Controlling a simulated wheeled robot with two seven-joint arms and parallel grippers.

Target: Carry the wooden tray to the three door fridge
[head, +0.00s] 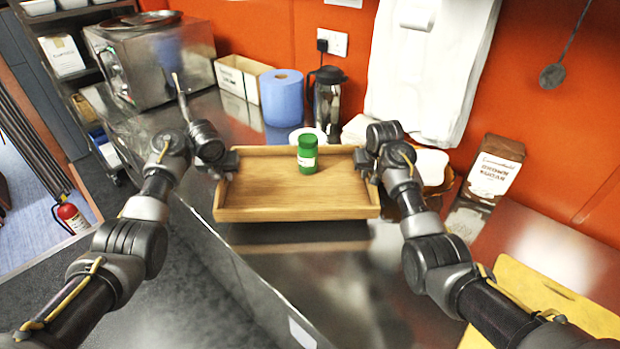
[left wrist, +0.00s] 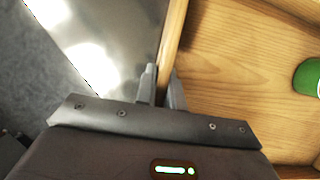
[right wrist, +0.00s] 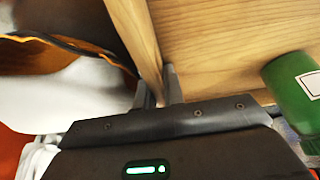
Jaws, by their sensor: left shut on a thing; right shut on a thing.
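The wooden tray (head: 262,203) is in the middle of the head view, over the steel counter. A green jar with a white label (head: 307,155) stands upright in it near the back. My left gripper (head: 228,163) is shut on the tray's left wall; the left wrist view shows its fingers (left wrist: 162,88) on either side of that wall. My right gripper (head: 366,162) is shut on the right wall, with its fingers (right wrist: 158,88) astride it in the right wrist view. The tray looks level and seems held just above the counter. The three door fridge is not recognisable in these views.
Behind the tray are a blue paper roll (head: 283,98), a steel flask (head: 328,100) and a carton (head: 240,77). A brown sugar bag (head: 492,170) and a basket (head: 440,180) stand to the right. Open floor (head: 35,215) and a fire extinguisher (head: 71,215) are left.

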